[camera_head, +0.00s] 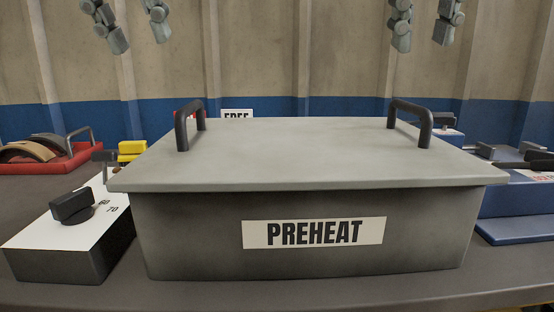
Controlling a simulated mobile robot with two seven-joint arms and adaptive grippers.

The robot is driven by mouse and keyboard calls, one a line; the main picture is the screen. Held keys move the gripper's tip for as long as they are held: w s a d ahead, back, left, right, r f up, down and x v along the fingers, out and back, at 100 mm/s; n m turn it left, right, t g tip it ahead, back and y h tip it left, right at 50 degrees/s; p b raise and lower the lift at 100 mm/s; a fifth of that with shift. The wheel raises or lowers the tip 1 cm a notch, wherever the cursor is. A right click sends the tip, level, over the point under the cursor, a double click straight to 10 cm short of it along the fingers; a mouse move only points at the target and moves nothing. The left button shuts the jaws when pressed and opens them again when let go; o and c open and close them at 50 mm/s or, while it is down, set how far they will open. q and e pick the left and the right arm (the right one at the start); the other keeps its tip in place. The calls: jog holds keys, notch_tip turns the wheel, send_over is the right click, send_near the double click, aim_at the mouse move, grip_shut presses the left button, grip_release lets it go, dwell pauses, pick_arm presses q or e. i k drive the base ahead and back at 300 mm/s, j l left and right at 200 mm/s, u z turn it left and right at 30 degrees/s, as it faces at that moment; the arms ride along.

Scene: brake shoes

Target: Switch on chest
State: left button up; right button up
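A large grey chest (200,235) labelled PREHEAT stands on the bench with its flat lid (300,150) on. The lid has a black handle at each end. To its left is a low control box (60,262) with a white sloping top and a black knob (72,206); the numbers beside the knob read about 60 and 70. My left gripper (136,42) hangs at the top left, high above the bench, fingers apart and empty. My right gripper (422,42) hangs at the top right, also open and empty. Neither touches anything.
A red tray (60,162) with curved brake shoes lies at the far left. A yellow object (131,148) sits behind the control box. A blue fixture (515,200) stands right of the chest. A partly hidden white sign (237,114) is behind the lid. The air above the lid is clear.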

aim_at(105, 157)
jog(key=k+j, duration=0.4)
jog(key=k, duration=0.15)
jog(key=k+j, duration=0.4)
jog(key=k, duration=0.2)
jog(key=k+j, duration=0.35)
jog(key=k, duration=0.2)
